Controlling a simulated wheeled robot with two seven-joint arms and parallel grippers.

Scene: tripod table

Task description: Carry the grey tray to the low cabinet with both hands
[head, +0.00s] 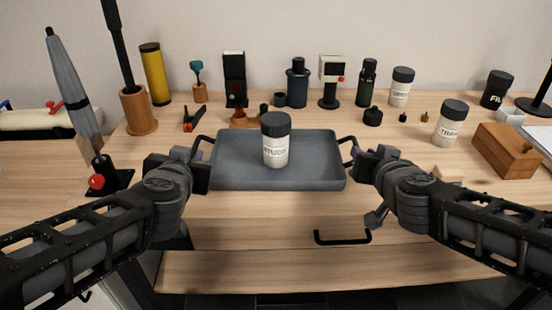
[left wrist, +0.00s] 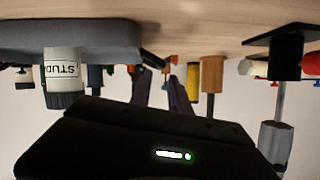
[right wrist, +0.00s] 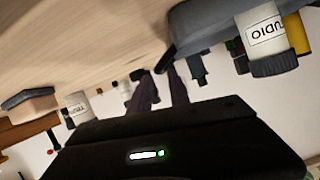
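The grey tray (head: 230,178) lies on the wooden table, with a black handle on its left end (head: 201,143) and right end (head: 349,147). A white jar with a dark lid (head: 275,150) stands upright on it. My left gripper (head: 203,165) is beside the left handle; in the left wrist view its fingers (left wrist: 161,77) are apart, with the handle just beyond the tips. My right gripper (head: 359,160) is beside the right handle; in the right wrist view its fingers (right wrist: 161,72) are apart near the handle. I cannot make out a low cabinet.
Behind the tray stand several bottles and tools, including a grey-blue bottle (head: 298,85) and a yellow cylinder (head: 155,75). A wooden box (head: 507,150) and a labelled jar (head: 449,125) are at the right. A drawer with a black handle (head: 343,239) is below the table's front edge.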

